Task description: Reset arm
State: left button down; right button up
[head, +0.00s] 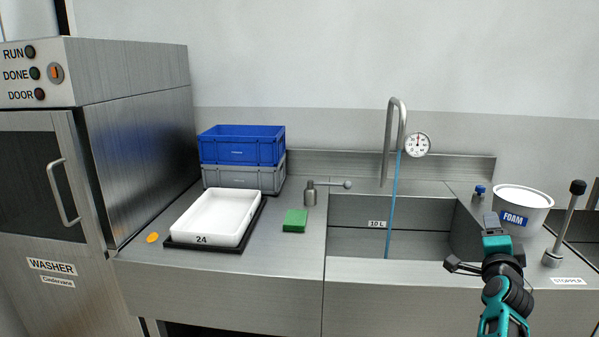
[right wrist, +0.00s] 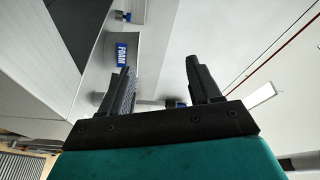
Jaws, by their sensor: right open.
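My right gripper (head: 492,220) is at the right of the head view, in front of the right end of the sink and just left of the white FOAM tub. Its arm comes up from the bottom edge. In the right wrist view its two dark fingers (right wrist: 160,78) stand apart with nothing between them, so it is open and empty. My left gripper does not show in either view.
The FOAM tub (head: 523,205) and a stopper lever (head: 566,220) stand close to the right gripper. The sink (head: 350,243) has a tap (head: 388,140) and gauge (head: 417,145). A white tray (head: 206,239), green sponge (head: 295,221), stacked crates (head: 242,145) and washer (head: 145,150) are leftward.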

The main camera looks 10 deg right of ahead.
jog(key=s+a+f+n+y, duration=0.3)
jog(key=a+f+n+y, duration=0.2)
jog(key=a+f+n, duration=0.55)
jog(key=s+a+f+n+g+y, duration=0.2)
jog(key=s+a+f+n+y, duration=0.2)
jog(key=s+a+f+n, duration=0.2)
jog(key=s+a+f+n+g+y, duration=0.2)
jog(key=s+a+f+n+y, duration=0.2)
jog(key=s+a, duration=1.1)
jog(key=a+f+n, duration=0.3)
jog(key=f, duration=0.3)
jog(key=shift+s+a+f, duration=0.2)
jog(key=shift+a, duration=0.1)
